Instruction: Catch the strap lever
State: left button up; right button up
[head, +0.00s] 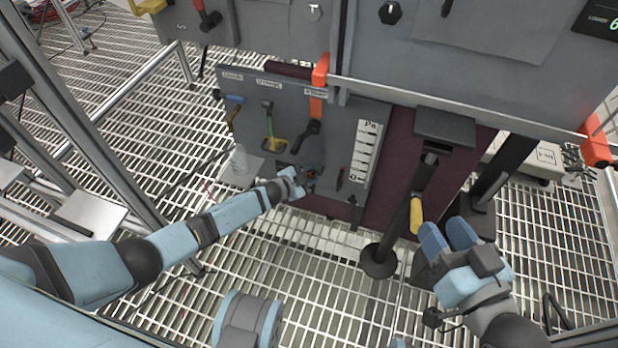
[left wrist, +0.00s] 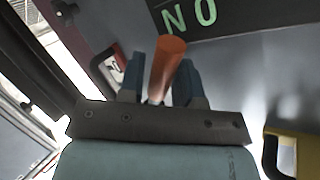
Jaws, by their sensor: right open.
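An orange-red lever handle (left wrist: 166,62) stands between the two dark blue fingers of my left gripper (left wrist: 160,82) in the left wrist view. A narrow gap shows beside the handle, so I cannot tell whether the fingers grip it. In the head view my left gripper (head: 306,180) is at the lower part of the grey tool panel (head: 345,98), and the handle is mostly hidden there. My right gripper (head: 449,236) is open and empty at the lower right, beside a yellow handle (head: 416,213) on a black post.
The grated floor (head: 315,285) in front is mostly open.

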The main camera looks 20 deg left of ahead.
pick_arm(q)
grip_shut()
